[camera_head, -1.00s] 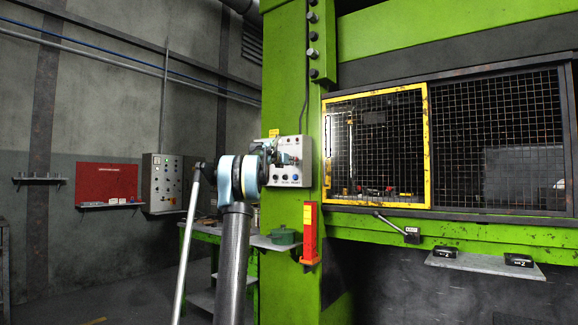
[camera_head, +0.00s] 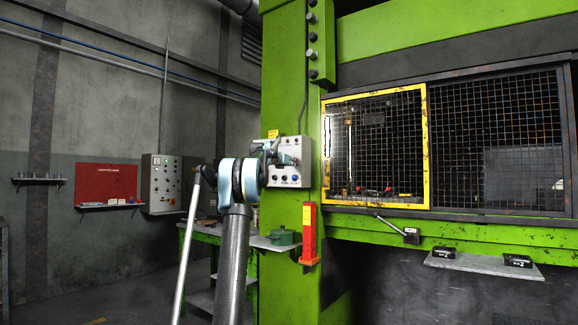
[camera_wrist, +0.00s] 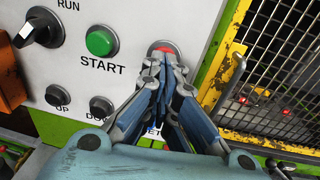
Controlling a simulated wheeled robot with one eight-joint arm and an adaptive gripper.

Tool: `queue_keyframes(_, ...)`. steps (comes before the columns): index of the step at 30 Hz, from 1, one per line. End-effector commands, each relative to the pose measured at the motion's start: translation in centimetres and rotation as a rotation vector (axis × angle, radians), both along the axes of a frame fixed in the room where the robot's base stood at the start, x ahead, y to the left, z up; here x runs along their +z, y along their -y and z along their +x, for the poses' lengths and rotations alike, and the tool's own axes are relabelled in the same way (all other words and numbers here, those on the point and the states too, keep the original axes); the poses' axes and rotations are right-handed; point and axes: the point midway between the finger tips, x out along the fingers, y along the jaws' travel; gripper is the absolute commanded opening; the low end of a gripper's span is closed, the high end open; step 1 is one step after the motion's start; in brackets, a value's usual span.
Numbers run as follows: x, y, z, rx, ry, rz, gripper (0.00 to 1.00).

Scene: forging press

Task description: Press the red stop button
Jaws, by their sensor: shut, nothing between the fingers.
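The red stop button (camera_wrist: 163,47) shows in the wrist view on the upper right of a light control panel (camera_wrist: 122,20). Its lower part is hidden behind my fingertips. My gripper (camera_wrist: 165,62) is shut and empty, with its fingertips over the button's lower edge in the picture. I cannot tell if they touch it. The green START button (camera_wrist: 102,41) is to its left. In the head view the panel (camera_head: 306,150) is on the green press column, partly covered by my arm and gripper (camera_head: 283,158); the red button cannot be made out there.
A yellow-framed mesh guard (camera_wrist: 222,85) stands right of the panel. A black selector knob (camera_wrist: 38,28) and UP and DOWN buttons share the panel.

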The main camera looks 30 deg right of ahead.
Motion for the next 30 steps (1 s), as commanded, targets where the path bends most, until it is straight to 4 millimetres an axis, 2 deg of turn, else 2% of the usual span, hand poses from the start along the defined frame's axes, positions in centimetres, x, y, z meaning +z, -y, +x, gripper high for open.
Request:
queue_keyframes(6, 0.5, -3.6, -1.0, 0.005, 0.000, -0.002, 0.00)
queue_keyframes(18, 0.8, -9.4, -3.7, 0.008, 0.001, -0.003, 0.00)
queue_keyframes(24, 0.9, -11.5, -4.9, 0.007, 0.000, -0.002, 0.00)
queue_keyframes(30, 1.0, -12.6, -5.4, 0.007, 0.001, -0.002, 0.00)
